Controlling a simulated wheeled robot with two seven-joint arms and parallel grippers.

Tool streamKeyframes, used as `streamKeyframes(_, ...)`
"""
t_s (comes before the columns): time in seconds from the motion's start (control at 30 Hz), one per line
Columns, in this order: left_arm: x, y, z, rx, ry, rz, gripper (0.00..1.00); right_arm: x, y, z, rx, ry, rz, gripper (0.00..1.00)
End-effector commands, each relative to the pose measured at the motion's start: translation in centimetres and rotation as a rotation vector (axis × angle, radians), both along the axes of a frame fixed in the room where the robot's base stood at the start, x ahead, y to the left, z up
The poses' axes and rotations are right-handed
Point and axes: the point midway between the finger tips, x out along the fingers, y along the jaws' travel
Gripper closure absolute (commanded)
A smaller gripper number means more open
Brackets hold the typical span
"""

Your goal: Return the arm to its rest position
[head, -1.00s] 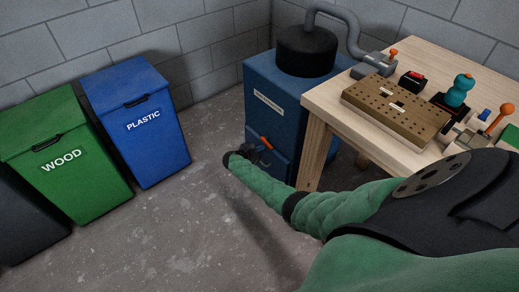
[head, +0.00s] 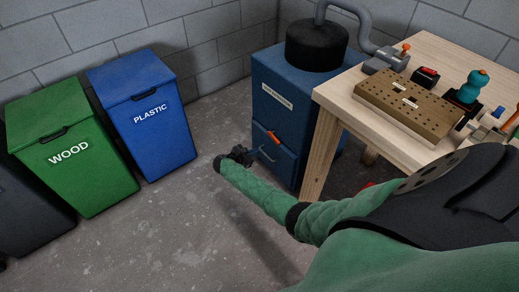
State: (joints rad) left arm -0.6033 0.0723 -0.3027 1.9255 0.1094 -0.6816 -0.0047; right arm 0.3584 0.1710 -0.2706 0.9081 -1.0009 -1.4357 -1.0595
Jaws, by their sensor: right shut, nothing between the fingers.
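My right arm (head: 262,195), in a green sleeve with black bands, reaches in from the lower right of the head view. My right gripper (head: 249,155) is dark and small at its far end. It is shut and empty, in front of the blue dust collector's lower drawer (head: 274,157). The drawer has an orange handle (head: 273,137). I cannot tell whether the gripper touches the drawer front. My left gripper is out of view.
A wooden workbench (head: 334,92) with a perforated block (head: 408,104) and several tools stands at right. A green WOOD bin (head: 75,180) and a blue PLASTIC bin (head: 158,140) stand at left. Grey floor (head: 150,235) is clear between the bins and my arm.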

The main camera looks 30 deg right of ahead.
Motion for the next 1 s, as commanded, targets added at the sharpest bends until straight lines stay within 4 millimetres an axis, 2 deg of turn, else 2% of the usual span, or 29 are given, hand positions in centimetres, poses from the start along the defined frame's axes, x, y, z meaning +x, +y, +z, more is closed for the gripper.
streamKeyframes(0.17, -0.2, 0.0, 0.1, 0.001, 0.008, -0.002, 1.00, -0.1, 0.6, 0.2, -0.001, 0.000, -0.001, 1.00)
streamKeyframes(0.7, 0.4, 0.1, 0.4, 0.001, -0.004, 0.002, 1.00, -0.1, 0.6, 0.2, 0.001, -0.003, -0.002, 1.00)
streamKeyframes(1.0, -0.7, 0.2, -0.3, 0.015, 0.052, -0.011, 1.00, -0.3, 0.5, 0.1, 0.024, -0.152, -0.067, 1.00)
